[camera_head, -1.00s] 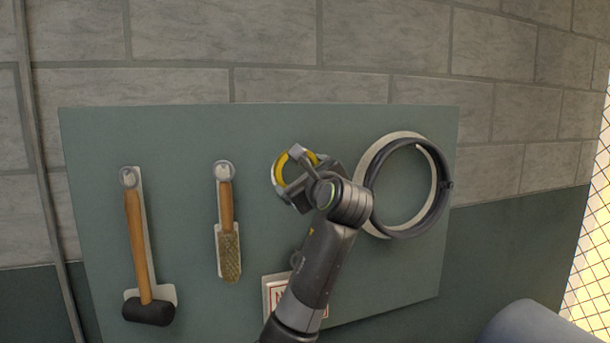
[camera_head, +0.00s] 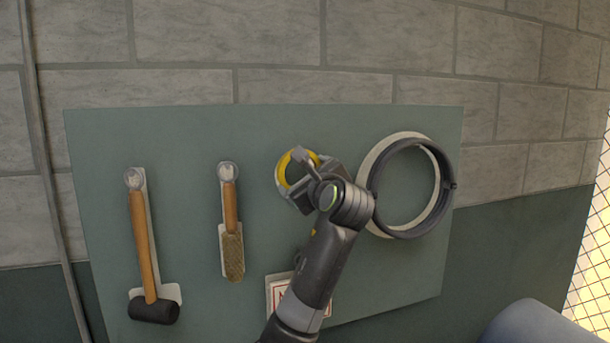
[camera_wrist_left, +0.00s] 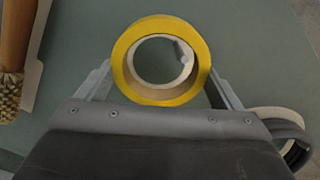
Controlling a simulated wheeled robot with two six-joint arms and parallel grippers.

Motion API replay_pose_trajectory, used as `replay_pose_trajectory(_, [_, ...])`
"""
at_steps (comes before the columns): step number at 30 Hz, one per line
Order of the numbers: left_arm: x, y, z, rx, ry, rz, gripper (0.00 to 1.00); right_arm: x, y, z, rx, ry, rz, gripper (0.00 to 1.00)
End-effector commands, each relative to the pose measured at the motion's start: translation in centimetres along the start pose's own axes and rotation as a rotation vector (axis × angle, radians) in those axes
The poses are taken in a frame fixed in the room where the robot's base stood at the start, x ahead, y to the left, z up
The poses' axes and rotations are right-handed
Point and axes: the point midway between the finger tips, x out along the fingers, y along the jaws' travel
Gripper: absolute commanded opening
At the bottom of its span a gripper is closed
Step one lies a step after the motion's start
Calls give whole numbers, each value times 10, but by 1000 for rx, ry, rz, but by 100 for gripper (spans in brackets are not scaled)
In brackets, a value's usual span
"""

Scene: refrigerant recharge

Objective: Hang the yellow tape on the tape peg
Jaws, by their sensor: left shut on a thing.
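The yellow tape (camera_head: 284,168) is a ring held in front of the green tool board (camera_head: 180,130), between the brush and the large dark ring. My left gripper (camera_head: 309,170) is shut on it. In the left wrist view the tape (camera_wrist_left: 121,66) sits between the two fingers (camera_wrist_left: 161,64), its round opening facing the camera. Through the opening I see a pale round patch and a small grey piece at its upper right; I cannot tell if that is the tape peg. Whether the tape touches the board is unclear. My right gripper is not in view.
A mallet (camera_head: 145,245) and a wooden-handled brush (camera_head: 231,225) hang on the left of the board. A large dark ring (camera_head: 447,187) hangs close on the right. A red-and-white sign (camera_head: 278,291) sits below, partly behind my left arm.

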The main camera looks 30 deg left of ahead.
Motion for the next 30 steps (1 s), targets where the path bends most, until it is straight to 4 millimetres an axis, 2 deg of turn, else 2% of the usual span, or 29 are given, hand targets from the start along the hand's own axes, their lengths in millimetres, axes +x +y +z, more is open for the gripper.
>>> replay_pose_trajectory(30, [1, 0, -1, 0, -1, -1, 64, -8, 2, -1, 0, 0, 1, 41])
